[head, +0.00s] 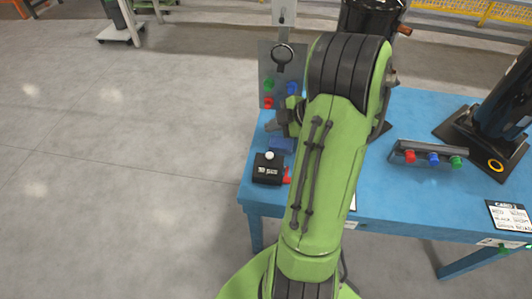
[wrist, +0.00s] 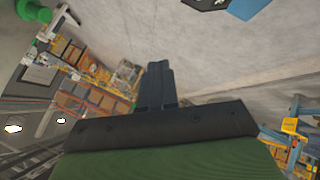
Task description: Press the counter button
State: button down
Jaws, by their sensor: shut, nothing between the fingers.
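The counter is a small black box (head: 268,174) on the left front part of the blue table in the head view. A round white button (head: 269,155) sits on its top, and its front carries small white characters that I cannot read surely. My gripper (wrist: 158,70) is shut and empty, its dark fingers together in the wrist view. In the head view it is mostly hidden by my green arm, somewhere behind the counter and apart from it. The wrist view does not show the counter.
A grey panel (head: 267,76) with coloured buttons stands behind the counter. To the right are a bar with red, blue and green buttons (head: 431,158) and a card (head: 511,215).

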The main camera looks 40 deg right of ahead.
aim_at(273, 156)
notch_tip(273, 156, down, 9)
jog(key=b, duration=0.6)
jog(key=shift+w+r, duration=0.1)
jog(key=shift+r, duration=0.05)
jog(key=shift+b, duration=0.3)
dwell(1.4)
jog(key=shift+f+b, duration=0.55)
jog(key=shift+b, duration=0.05)
jog(key=shift+f, duration=0.5)
dwell(0.5)
jog(key=shift+r+p, duration=0.4)
jog(key=shift+r, duration=0.6)
